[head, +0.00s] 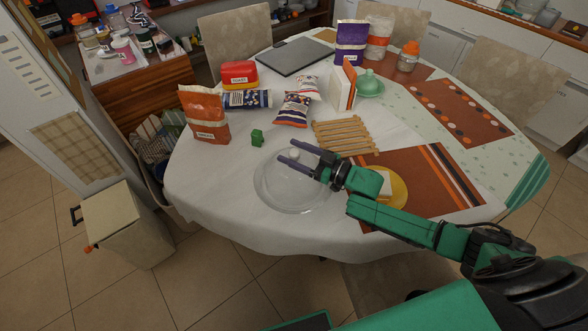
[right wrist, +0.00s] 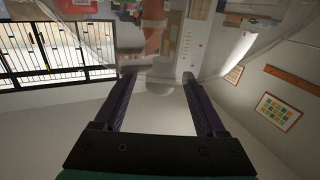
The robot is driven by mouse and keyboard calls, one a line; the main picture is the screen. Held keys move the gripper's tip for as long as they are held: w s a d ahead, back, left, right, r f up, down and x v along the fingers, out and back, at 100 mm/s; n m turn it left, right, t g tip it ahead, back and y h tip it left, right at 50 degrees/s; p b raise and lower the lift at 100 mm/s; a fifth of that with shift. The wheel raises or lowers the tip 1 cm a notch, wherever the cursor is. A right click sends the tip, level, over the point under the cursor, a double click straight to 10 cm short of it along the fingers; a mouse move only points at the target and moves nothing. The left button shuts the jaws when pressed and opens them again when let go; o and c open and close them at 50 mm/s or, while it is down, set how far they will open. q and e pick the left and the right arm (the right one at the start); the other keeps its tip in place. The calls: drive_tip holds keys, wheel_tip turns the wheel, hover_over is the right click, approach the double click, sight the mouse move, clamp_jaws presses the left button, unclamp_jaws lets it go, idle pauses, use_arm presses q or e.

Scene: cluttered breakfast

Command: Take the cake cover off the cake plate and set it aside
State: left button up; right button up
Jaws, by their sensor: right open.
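The clear glass cake cover (head: 275,195) stands upright on the white tablecloth, left of the yellow cake plate (head: 400,192). The plate lies on the orange mat with a pale piece of cake (head: 385,182) on it, uncovered and partly hidden by my right arm. My right gripper (head: 289,153) is open at the top of the cover, its fingers on either side of the round knob (head: 294,154). The right wrist view shows the knob between the open fingers (right wrist: 160,85); I cannot tell whether either finger touches it. My left gripper is not in view.
A wooden rack (head: 345,135) lies behind my right gripper. A small green object (head: 257,138), an orange bag (head: 205,115) and several packets stand at the back left. Bare tablecloth (head: 215,180) lies left of the cover, towards the table edge.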

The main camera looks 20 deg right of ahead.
clamp_jaws()
idle(1.3)
